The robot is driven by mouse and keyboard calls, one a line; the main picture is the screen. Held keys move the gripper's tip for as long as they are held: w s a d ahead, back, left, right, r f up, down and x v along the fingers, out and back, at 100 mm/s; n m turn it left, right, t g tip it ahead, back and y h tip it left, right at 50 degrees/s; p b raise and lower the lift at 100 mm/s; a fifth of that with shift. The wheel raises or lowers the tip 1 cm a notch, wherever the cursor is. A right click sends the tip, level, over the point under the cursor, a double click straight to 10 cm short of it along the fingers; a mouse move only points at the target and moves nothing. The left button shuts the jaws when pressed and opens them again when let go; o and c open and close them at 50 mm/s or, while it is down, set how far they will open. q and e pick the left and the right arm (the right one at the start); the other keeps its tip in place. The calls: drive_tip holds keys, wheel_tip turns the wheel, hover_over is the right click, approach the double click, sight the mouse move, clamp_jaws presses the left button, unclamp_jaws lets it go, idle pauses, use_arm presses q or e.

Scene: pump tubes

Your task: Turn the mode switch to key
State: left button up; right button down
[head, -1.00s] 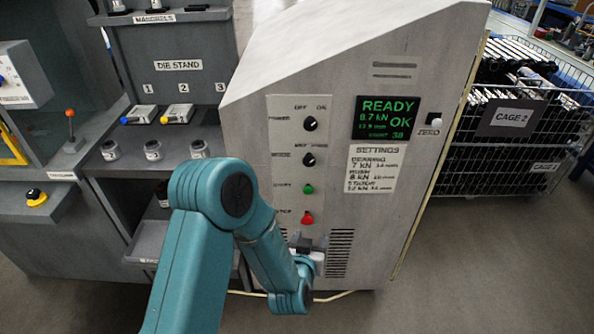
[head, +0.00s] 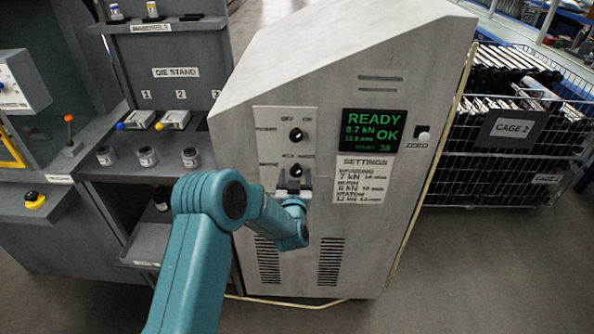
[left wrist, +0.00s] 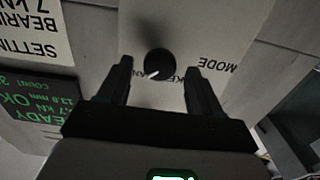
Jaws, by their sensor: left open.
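The mode switch is a round black knob (head: 296,170) with a white pointer mark, on the pale control panel (head: 265,125) of the grey cabinet. In the left wrist view, upside down, the knob (left wrist: 160,64) shows beside the word MODE, its pointer toward the picture's lower left. Lettering by the knob is partly covered. My left gripper (head: 293,181) is at the panel just below the knob in the head view. In the wrist view its open fingers (left wrist: 159,75) stand either side of the knob, with visible gaps. Contact in depth cannot be judged. My right gripper is out of view.
The power knob (head: 296,135) sits just above. The green READY screen (head: 373,131) and settings label (head: 366,178) are to the right, with a white ZERO button (head: 422,134) beyond. My left arm hides the lower panel. The die stand (head: 178,85) is at the left.

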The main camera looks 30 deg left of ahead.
use_arm(q)
drive_tip(key=shift+x, duration=0.75)
drive_tip(key=c, duration=1)
drive_tip(key=n+b, duration=0.3)
drive_tip(key=b, duration=0.4)
drive_tip(key=f+n+b, duration=0.1)
drive_tip(key=n+b, duration=0.2)
drive_tip(key=b, duration=0.3)
drive_tip(key=shift+n+b, duration=0.35)
drive_tip(key=shift+n, duration=0.05)
drive_tip(key=shift+c, duration=0.2)
drive_tip(key=n+b, duration=0.8)
drive_tip(key=b, duration=0.4)
drive_tip(key=shift+s+a+r+n+b, duration=0.1)
drive_tip(key=shift+n+b, duration=0.2)
drive_tip(key=shift+n, duration=0.1)
drive_tip(key=shift+r+n+b, duration=0.15)
drive_tip(key=shift+n+b, duration=1)
drive_tip(key=shift+n, duration=0.05)
